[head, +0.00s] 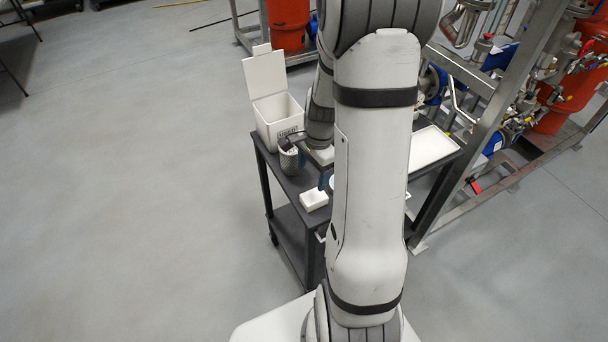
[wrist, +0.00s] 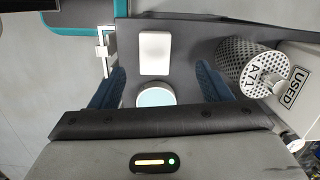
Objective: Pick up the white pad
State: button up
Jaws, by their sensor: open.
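A white rectangular piece with rounded corners (wrist: 155,53), which looks like the white pad or a small tray holding it, lies on the dark cart top in the wrist view. In the head view a small white rectangular tray (head: 313,201) sits near the cart's front edge. My gripper (wrist: 160,70) is open above the cart, its blue fingers left and right of the white piece in the picture, with nothing seen between them in their grasp. A round pale-blue disc with a white rim (wrist: 156,96) is just below the white piece, partly hidden by my gripper body.
In the head view the bin's lid (head: 265,72) stands open. A white tray (head: 430,148) lies at the cart's right. Pipework (head: 495,95) stands behind.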

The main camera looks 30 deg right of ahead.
aim_at(314, 196)
jog(key=shift+w+d+f+m, duration=0.1)
jog(key=shift+d+f+m, duration=0.45)
jog(key=shift+f+m, duration=0.1)
notch_tip(314, 196, down, 3)
jog(key=shift+a+r+p, duration=0.1)
jog(key=shift+r+p, duration=0.1)
jog(key=shift+p, duration=0.1)
jog(key=f, duration=0.2)
jog(key=s+f+p, duration=0.1)
jog(key=f, duration=0.1)
jog(key=shift+w+a+f, duration=0.1)
jog(key=shift+f, duration=0.55)
jog(key=c, duration=1.1)
jog(key=shift+o, duration=0.2)
